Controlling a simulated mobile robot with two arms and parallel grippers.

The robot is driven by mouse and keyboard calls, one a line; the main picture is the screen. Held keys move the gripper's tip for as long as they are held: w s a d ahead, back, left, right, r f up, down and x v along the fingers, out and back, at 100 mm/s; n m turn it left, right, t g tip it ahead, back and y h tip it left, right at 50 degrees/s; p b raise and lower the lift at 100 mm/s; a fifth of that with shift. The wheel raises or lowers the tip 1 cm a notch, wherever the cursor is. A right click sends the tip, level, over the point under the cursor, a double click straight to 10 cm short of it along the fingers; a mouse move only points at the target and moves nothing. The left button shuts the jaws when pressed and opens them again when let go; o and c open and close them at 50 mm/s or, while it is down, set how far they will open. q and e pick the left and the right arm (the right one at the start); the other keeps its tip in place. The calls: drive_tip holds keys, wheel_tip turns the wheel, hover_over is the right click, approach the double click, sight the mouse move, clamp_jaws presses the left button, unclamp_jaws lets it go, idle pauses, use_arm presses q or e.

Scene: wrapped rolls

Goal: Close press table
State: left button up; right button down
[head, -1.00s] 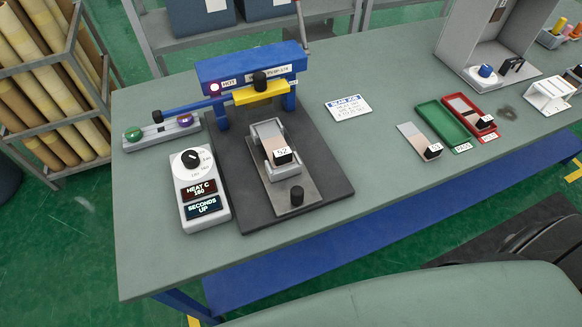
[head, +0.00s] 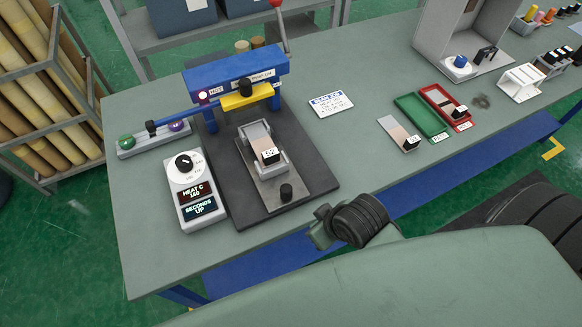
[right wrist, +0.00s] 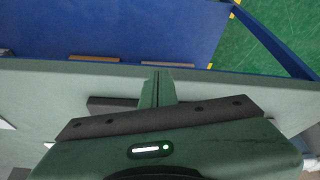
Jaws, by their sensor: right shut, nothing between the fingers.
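The press has a blue frame (head: 235,75) with a yellow bar (head: 247,97) over a dark base plate (head: 318,180). Its grey sliding table (head: 270,192) sticks out in front of the frame, with a black knob (head: 286,192) at its near end. A cradle on the table holds a pale strip with a black block (head: 269,156) labelled 52. My right gripper (right wrist: 157,88) is shut and empty in the right wrist view. In the head view, my right arm shows at the table's front edge, right of the press and apart from the knob. My left gripper is out of view.
A control box (head: 193,180) reading HEAT C 160 and SECONDS UP stands left of the press. A white card (head: 331,104), a green tray (head: 421,115) and a red tray (head: 447,124) lie to the right.

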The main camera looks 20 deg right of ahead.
sight(271, 135)
drive_tip(key=w+a+r+n+t+y, duration=0.2)
drive_tip(key=w+a+r+n+y, duration=0.25)
drive_tip(key=w+r+n, duration=0.45)
drive_tip(key=w+d+r+n, duration=0.15)
drive_tip(key=d+n, duration=0.25)
drive_tip(key=d, duration=0.4)
drive_tip(key=shift+n+g+h, duration=0.3)
drive_tip(key=shift+g+h, duration=0.05)
drive_tip(key=shift+g, duration=0.05)
drive_tip(key=p+x, duration=0.2)
drive_tip(key=x, duration=0.8)
drive_tip(key=shift+w+f+p, duration=0.1)
drive_tip(key=shift+w+p, duration=0.1)
drive_tip(key=shift+p, duration=0.1)
drive_tip(key=w+b, duration=0.1)
drive_tip(key=w, duration=0.3)
drive_tip(key=w+b, duration=0.2)
drive_tip(key=w, duration=0.2)
drive_tip(key=w+b, duration=0.2)
drive_tip(key=w, duration=0.3)
drive_tip(key=shift+w+a+f, duration=0.1)
drive_tip(key=shift+a+f, duration=0.1)
drive_tip(key=shift+a, duration=0.1)
drive_tip(key=shift+w+d+r, duration=0.1)
drive_tip(key=shift+w+r, duration=0.05)
drive_tip(key=shift+r, duration=0.3)
